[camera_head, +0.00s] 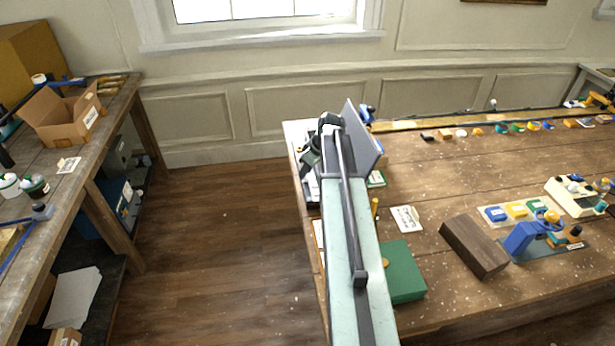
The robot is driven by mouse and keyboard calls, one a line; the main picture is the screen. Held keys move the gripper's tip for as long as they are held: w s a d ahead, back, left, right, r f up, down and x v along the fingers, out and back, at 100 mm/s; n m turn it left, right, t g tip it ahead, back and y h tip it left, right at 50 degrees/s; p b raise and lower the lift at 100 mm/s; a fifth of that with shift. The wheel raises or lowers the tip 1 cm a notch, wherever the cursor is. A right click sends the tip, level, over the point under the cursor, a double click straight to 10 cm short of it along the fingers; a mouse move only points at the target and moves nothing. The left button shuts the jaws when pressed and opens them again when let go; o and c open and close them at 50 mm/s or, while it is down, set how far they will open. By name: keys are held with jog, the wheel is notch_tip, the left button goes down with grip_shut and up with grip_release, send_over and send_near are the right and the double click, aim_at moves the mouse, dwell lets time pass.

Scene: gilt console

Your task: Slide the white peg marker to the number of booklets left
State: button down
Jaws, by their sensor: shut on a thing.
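My arm reaches from the bottom middle over the left end of the wooden workbench (440,150). My gripper (312,152) shows only as dark parts at the arm's far end, over the bench's back left corner. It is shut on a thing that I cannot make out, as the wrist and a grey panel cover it. I cannot identify the white peg marker for certain; a small white round-topped piece (493,103) stands at the bench's back edge. A green-edged booklet or card (376,180) shows partly, right of the arm. The booklets cannot be counted here.
A green box (403,272), a white card (406,219) and a dark wooden block (474,246) lie right of my arm. A blue tape dispenser (530,235) stands beyond. Small coloured pieces line the bench's back. Another bench (85,150) with an open carton (62,118) stands left across clear floor.

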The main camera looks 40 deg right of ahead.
jog(key=c, duration=1.2)
grip_release()
jog(key=shift+c, duration=0.2)
jog(key=shift+r, duration=0.1)
jog(key=a+p+v, duration=0.1)
jog(key=p+v, duration=0.6)
jog(key=shift+s+d+r, duration=0.2)
jog(key=shift+d+r, duration=0.1)
jog(key=shift+d, duration=0.25)
jog(key=shift+f, duration=0.1)
